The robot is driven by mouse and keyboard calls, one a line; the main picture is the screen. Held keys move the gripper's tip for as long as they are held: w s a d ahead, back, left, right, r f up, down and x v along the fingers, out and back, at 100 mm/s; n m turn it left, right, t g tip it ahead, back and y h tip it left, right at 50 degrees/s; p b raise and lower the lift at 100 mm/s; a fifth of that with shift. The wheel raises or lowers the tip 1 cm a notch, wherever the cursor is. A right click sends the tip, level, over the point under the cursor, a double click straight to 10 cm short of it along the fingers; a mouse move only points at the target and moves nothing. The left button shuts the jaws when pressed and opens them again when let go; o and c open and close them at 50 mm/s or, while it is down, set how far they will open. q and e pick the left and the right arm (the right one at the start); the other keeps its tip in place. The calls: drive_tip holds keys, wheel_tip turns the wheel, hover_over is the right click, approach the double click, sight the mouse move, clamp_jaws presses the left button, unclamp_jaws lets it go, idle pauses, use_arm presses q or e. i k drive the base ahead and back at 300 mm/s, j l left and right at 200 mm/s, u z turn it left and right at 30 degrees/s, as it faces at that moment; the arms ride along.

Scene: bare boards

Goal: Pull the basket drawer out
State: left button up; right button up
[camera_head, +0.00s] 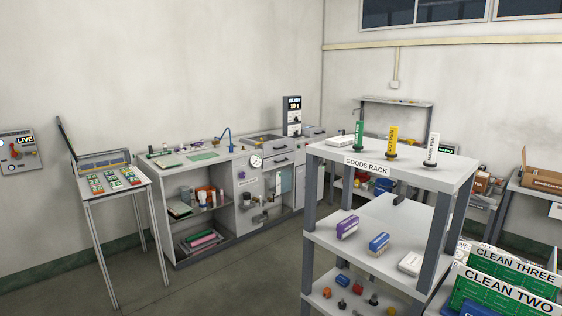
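No basket drawer can be made out for certain from here. A grey workbench (222,163) stands along the back wall, and its right-hand part has drawer fronts with dark handles (283,160). These fronts look shut, and they are too small to tell whether one is a basket. The grey goods rack (328,148) in front hides part of the area to the right of the workbench. Neither of my grippers is in view.
A slanted stand (112,184) with coloured cards is at left, near a wall panel (20,150) marked LIVE. Green bins (505,290) marked CLEAN are at lower right. Bare floor (240,275) lies between stand and rack.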

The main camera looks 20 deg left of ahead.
sight(275, 160)
drive_tip(key=i+j+u, duration=0.6)
drive_tip(key=u, duration=0.35)
drive_tip(key=i+j+u, duration=0.2)
drive_tip(key=i+u, duration=0.85)
drive_tip(key=i, duration=0.15)
drive_tip(key=i+z, duration=0.45)
drive_tip(key=i, duration=0.2)
drive_tip(key=i+j+z, duration=0.25)
drive_tip(key=i+z, duration=0.2)
drive_tip(key=i, duration=0.2)
drive_tip(key=i+l+z, duration=0.2)
drive_tip(key=i+z, duration=0.65)
drive_tip(key=i, duration=0.15)
drive_tip(key=i+j+z, duration=0.1)
drive_tip(key=i+z, duration=0.4)
drive_tip(key=i, duration=1.55)
